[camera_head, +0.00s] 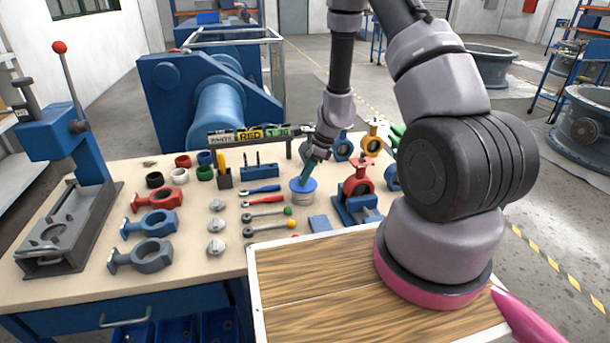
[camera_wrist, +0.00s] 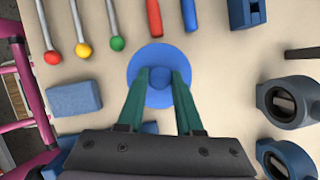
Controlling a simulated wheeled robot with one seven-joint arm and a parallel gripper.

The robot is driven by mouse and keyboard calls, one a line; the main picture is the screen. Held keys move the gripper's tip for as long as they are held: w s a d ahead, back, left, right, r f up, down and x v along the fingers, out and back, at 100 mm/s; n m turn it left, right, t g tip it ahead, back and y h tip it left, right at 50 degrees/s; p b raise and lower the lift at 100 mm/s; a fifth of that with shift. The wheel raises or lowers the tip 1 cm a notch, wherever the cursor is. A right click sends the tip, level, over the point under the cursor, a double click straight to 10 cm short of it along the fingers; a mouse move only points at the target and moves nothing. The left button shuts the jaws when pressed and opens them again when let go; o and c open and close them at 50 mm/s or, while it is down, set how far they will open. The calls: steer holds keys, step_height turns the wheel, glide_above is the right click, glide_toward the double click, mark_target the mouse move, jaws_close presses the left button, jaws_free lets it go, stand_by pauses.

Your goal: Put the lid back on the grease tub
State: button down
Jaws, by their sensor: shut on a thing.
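The round blue lid (camera_head: 303,184) is at the middle of the bench, with a knob on top. My gripper (camera_head: 308,174) points down at it. In the wrist view the green fingers of my gripper (camera_wrist: 160,80) are shut on the knob of the blue lid (camera_wrist: 150,56). The pale grease tub (camera_head: 302,198) shows directly under the lid in the head view. The lid looks level and lined up with the tub. I cannot tell whether it is fully seated. In the wrist view the lid hides the tub.
Tools with coloured ball ends (camera_head: 266,212) lie left of the tub. A blue block (camera_head: 319,224) lies in front. A red valve in a blue fixture (camera_head: 358,190) stands close on the right. A wood-topped surface (camera_head: 310,275) is nearer me.

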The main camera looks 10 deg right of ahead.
stand_by(0.8)
steer(key=shift+c, duration=2.4)
jaws_free()
steer(key=shift+o, duration=0.2)
steer(key=o, duration=0.4)
steer(key=shift+o, duration=0.2)
steer(key=shift+r, duration=0.1)
steer(key=shift+r, duration=3.35)
jaws_close()
